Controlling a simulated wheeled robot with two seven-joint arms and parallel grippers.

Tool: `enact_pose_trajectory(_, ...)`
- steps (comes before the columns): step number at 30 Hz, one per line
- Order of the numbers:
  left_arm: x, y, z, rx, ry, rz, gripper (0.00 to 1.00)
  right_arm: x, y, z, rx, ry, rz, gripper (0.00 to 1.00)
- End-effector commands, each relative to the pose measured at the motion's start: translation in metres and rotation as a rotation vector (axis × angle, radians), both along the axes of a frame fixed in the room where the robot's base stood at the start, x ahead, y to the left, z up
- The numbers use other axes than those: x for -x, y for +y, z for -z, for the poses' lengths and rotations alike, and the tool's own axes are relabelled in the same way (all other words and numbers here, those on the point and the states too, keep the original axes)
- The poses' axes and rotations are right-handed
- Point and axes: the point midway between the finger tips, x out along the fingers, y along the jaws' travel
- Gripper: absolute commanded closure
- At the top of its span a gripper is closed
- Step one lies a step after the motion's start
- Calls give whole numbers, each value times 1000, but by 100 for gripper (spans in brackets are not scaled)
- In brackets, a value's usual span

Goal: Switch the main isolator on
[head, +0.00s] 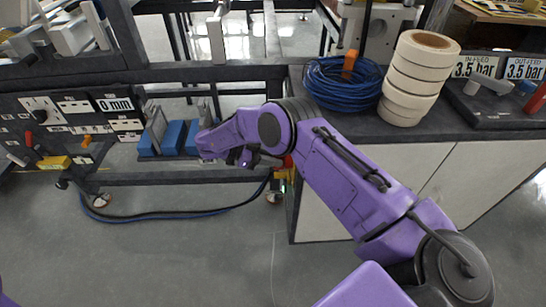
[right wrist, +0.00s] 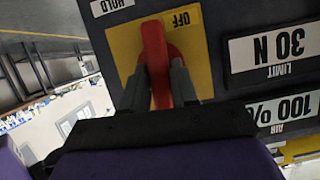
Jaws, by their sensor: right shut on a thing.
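In the right wrist view the main isolator shows close up as a red handle (right wrist: 154,45) on a yellow plate (right wrist: 123,45), set in a dark panel. An upside-down OFF label (right wrist: 181,20) is beside the handle's upper end. The handle lies nearly upright in that picture. My right gripper (right wrist: 161,84) is shut on it, with one grey finger on each side. In the head view my right arm reaches left across the middle. The arm hides where the fingers meet the handle there. My left gripper is not in view.
In the wrist view a 30 N limit label (right wrist: 268,48) and a 100% air label (right wrist: 284,109) are right of the handle. In the head view a counter holds a blue hose coil (head: 338,87) and stacked white rolls (head: 418,72). Blue blocks (head: 174,138) sit left of my arm.

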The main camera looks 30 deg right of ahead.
Motion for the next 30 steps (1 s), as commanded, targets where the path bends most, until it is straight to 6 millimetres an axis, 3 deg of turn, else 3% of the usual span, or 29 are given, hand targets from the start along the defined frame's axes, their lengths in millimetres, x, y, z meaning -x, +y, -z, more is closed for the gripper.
enact_pose_trajectory(22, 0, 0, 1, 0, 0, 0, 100, -2, -1, -1, -46, 75, -1, 100)
enact_pose_trajectory(23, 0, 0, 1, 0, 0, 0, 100, -2, -1, -1, -46, 75, -1, 65)
enact_pose_trajectory(24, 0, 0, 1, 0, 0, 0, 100, -2, -1, -1, -46, 75, -1, 52)
enact_pose_trajectory(30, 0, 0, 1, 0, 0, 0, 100, -1, -1, -1, -46, 75, -1, 51)
